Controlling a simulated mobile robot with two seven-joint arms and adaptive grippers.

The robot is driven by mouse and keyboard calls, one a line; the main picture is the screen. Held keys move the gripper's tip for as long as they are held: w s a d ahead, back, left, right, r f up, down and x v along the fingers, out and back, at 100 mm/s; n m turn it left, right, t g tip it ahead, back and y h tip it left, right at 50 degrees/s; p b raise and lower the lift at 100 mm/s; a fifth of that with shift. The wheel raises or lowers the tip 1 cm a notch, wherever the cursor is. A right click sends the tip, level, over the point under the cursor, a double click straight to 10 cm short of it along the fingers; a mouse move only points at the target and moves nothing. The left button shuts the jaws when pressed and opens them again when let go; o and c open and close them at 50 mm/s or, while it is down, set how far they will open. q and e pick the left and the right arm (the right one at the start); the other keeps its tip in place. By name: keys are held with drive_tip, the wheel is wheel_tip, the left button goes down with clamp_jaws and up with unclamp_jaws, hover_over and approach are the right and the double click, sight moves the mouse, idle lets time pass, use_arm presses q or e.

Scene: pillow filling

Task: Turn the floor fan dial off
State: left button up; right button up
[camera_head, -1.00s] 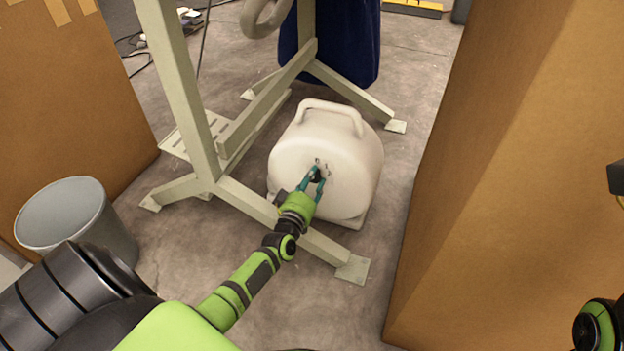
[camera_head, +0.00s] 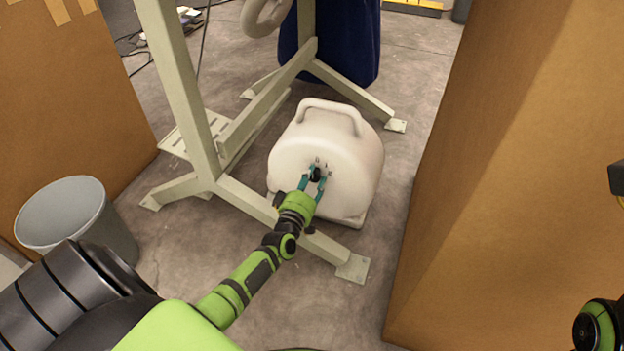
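The floor fan (camera_head: 340,150) is a rounded white housing with a top handle, standing on the concrete floor in the middle of the head view. Its small black dial (camera_head: 315,174) is on the face turned to me, with small dark marks around it. My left gripper (camera_head: 313,181) is in front of this face, its two teal fingers spread apart, one on each side of the dial. I cannot tell whether the fingertips touch the dial. My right gripper is out of view; only a piece of my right arm shows at the lower right edge.
A beige metal frame (camera_head: 185,95) stands left of the fan, and its foot bar runs under my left arm. A grey bin (camera_head: 68,215) is at the left. Large cardboard boxes (camera_head: 500,190) wall the right and left sides. A dark blue bag (camera_head: 345,45) hangs behind.

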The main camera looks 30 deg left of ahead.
use_arm(q)
drive_tip(key=o, duration=0.3)
drive_tip(key=shift+d+f, duration=0.25)
drive_tip(key=shift+a+r, duration=0.1)
drive_tip(key=v, duration=1.2)
